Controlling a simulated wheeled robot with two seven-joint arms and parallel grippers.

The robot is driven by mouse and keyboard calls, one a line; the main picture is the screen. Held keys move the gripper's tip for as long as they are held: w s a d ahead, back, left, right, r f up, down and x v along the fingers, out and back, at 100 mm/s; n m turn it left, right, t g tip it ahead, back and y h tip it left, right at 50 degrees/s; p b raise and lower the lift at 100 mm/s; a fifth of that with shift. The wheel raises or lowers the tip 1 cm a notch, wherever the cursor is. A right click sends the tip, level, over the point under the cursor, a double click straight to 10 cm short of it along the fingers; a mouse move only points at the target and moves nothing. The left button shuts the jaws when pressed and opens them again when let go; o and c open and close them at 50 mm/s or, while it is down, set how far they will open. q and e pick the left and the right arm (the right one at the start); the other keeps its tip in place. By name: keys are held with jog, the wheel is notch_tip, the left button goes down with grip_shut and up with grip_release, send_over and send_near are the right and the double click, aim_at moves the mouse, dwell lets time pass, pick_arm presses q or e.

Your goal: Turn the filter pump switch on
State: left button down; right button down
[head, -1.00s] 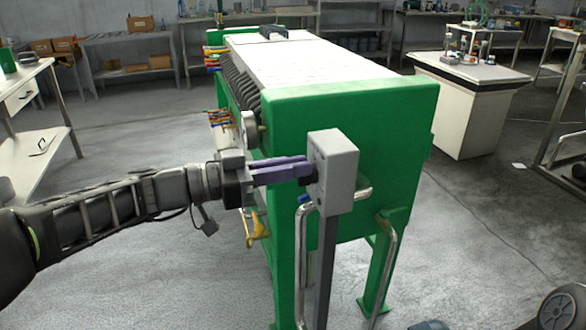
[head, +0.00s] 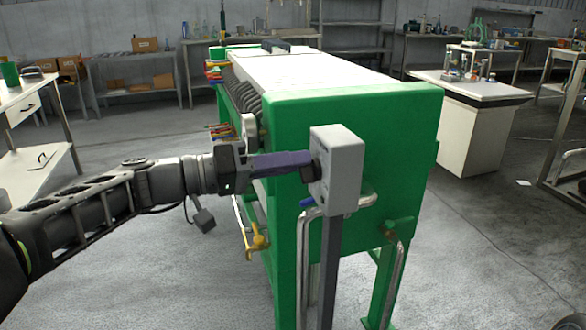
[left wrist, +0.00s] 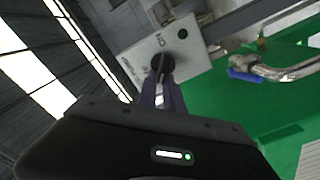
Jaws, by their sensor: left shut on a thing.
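The filter pump switch is a grey box (head: 341,172) on a grey post in front of the green filter press. A black knob (head: 309,172) sits on its left face. My left gripper (head: 306,163), with purple fingers, reaches in from the left and is shut on the knob. In the left wrist view the box face (left wrist: 150,55) carries lettering, partly legible, and the fingers (left wrist: 165,90) meet around the dark knob (left wrist: 168,68). The fingers hide part of the knob. My right gripper is not seen.
The green filter press (head: 400,120) stands right behind the switch box. Metal pipes (head: 312,225) and a yellow valve handle (head: 257,240) are close below the gripper. A white bench (head: 470,120) stands at the back right. Open floor lies to the left.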

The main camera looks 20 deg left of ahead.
pick_arm(q)
jog(key=shift+w+a+f+n, duration=0.1)
jog(key=shift+f+n, duration=0.15)
jog(key=shift+n, duration=1.15)
jog(key=shift+w+d+f+n, duration=0.1)
jog(key=shift+f+n, duration=0.1)
jog(key=shift+n, duration=1.2)
jog(key=shift+a+f+n, duration=0.1)
jog(key=shift+f+n, duration=0.15)
jog(key=shift+n, duration=1.15)
jog(key=c, duration=1.5)
grip_release()
jog(key=shift+a, duration=0.1)
jog(key=v, duration=0.7)
jog(key=shift+s+a+p, duration=0.25)
jog(key=shift+a+p, duration=0.05)
